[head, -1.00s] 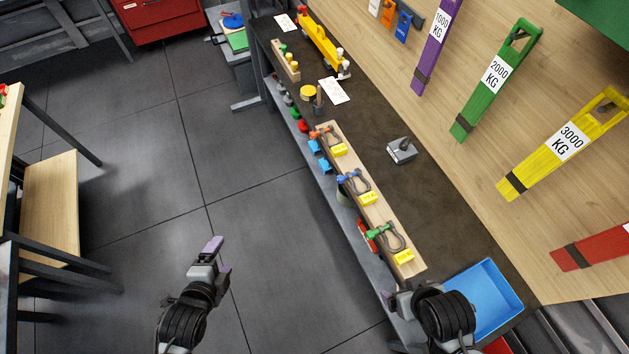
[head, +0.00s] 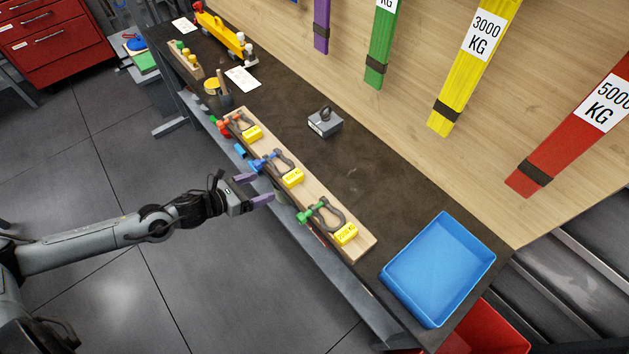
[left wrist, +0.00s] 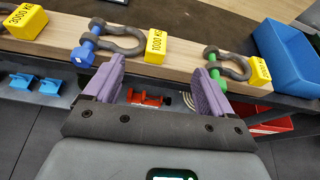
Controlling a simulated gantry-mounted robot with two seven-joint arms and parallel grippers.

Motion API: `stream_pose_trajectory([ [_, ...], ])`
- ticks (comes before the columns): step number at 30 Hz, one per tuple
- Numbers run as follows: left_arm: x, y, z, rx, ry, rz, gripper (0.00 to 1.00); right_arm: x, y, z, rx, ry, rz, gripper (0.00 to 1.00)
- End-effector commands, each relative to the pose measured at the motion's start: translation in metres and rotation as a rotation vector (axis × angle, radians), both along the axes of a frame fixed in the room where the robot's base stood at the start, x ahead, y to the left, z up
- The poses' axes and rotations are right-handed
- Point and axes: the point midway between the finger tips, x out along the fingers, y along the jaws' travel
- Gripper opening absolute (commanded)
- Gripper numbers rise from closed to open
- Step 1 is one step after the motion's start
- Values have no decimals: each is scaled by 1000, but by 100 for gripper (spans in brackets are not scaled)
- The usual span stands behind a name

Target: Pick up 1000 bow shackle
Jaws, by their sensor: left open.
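The 1000 bow shackle (head: 273,160) is dark grey with a blue pin and lies on a long wooden board (head: 364,251) on the bench. In the left wrist view the shackle (left wrist: 124,40) is at upper centre-left, beside a yellow tag (left wrist: 155,45) that reads 1000 KG. My left gripper (head: 258,188) has purple fingers and is open and empty, just off the front edge of the bench near this shackle. In the left wrist view its fingers (left wrist: 157,82) point toward the board, with the left fingertip close below the blue pin. My right gripper is out of view.
A green-pin shackle (head: 322,213) and a red-pin shackle (head: 236,123) lie on the same board. A blue tray (head: 394,279) stands at the bench's near end. A grey block (head: 325,122) sits behind the board. Small blue parts (left wrist: 50,86) are below the bench edge.

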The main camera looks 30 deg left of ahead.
Motion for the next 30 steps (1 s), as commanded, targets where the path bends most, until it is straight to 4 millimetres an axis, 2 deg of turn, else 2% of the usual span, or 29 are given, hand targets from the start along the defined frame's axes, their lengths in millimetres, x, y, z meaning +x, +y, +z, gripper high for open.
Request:
stream_pose_trajectory([
  [1,3,3,-8,18,-5,-8,84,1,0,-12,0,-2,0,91],
  [6,10,7,-10,40,-17,-15,84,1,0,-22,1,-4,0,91],
  [21,51,-8,-26,37,-21,-12,84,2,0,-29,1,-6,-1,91],
  [30,61,-13,-31,36,-19,-13,84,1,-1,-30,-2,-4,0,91],
])
